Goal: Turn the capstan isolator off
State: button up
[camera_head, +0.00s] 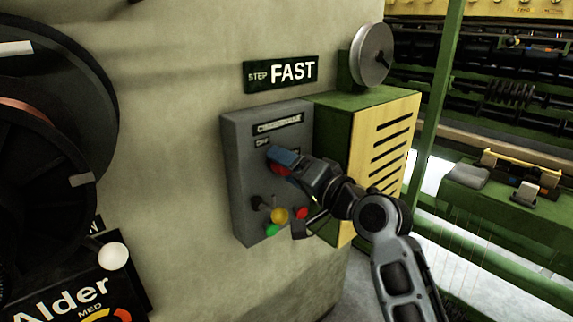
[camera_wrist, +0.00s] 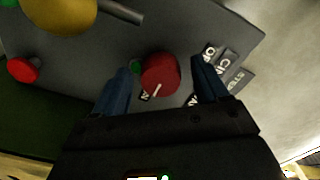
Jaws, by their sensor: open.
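The isolator appears to be a round red knob (camera_wrist: 160,74) with a short white mark, on the grey control panel (camera_head: 238,150). In the head view the knob (camera_head: 279,170) shows just below my blue fingers. My gripper (camera_head: 283,157) is open in front of the panel's upper part. In the wrist view my blue fingers (camera_wrist: 160,82) stand on either side of the knob, with space between them and it. I cannot tell how deep they reach around it. The white mark slants toward a small, partly hidden label. The panel's title plate (camera_head: 277,124) is blurred.
Lower on the panel are a dark lever (camera_head: 262,203), a yellow button (camera_head: 280,215), a green button (camera_head: 271,230) and a red button (camera_head: 302,213). A slatted yellow cover (camera_head: 385,150) stands right of the panel. A "STEP FAST" sign (camera_head: 281,73) hangs above.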

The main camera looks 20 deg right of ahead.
jog(key=shift+w+a, duration=0.1)
jog(key=shift+w, duration=0.25)
jog(key=shift+c, duration=0.5)
jog(key=c, duration=0.9)
jog(key=shift+c, duration=0.2)
